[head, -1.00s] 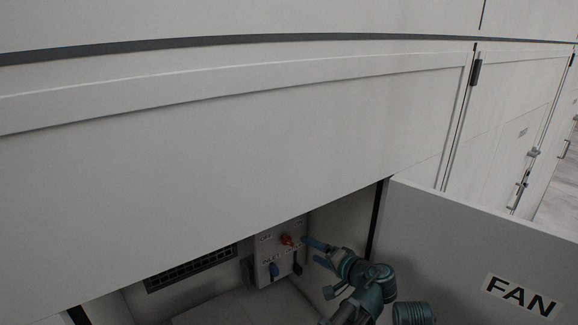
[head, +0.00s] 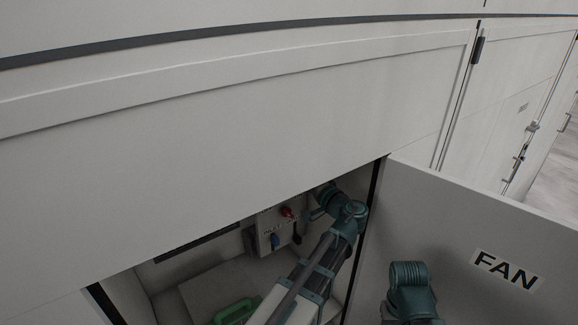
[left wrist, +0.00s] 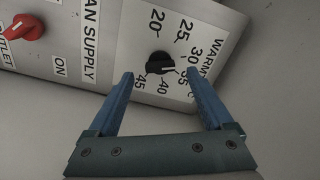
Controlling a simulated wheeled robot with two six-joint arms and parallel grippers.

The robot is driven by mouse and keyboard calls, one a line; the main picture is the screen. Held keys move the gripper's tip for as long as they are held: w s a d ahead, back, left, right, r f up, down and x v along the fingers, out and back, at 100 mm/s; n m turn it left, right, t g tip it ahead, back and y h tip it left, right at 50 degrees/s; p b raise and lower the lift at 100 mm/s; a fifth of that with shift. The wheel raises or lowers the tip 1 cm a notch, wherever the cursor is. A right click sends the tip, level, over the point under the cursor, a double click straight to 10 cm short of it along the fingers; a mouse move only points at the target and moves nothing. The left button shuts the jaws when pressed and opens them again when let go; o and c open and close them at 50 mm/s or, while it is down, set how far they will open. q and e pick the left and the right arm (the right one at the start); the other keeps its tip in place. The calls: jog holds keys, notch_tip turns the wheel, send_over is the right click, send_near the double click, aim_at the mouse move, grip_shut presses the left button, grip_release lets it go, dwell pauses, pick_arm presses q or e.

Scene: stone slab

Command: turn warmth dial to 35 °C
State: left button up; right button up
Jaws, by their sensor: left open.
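In the left wrist view the warmth dial is a small black knob (left wrist: 160,64) with a white mark, on a pale panel (left wrist: 122,42) printed with numbers from 20 to 45. The mark points right, toward the 30 and 35 side; the exact number is hard to tell. My left gripper (left wrist: 159,75) is open, its blue fingertips to either side of the knob and apart from it in the picture. How far they are from the panel is unclear. In the head view my left arm reaches into the compartment; its fingers and the dial are hidden. My right gripper is not visible.
A green handle-like object (head: 235,312) is low in the compartment. The open FAN door (head: 450,220) stands to the right.

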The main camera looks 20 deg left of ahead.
pick_arm(q)
jog(key=shift+x, duration=2.7)
grip_shut()
jog(key=shift+m, duration=0.3)
jog(key=m, duration=0.4)
jog(key=shift+m, duration=2.1)
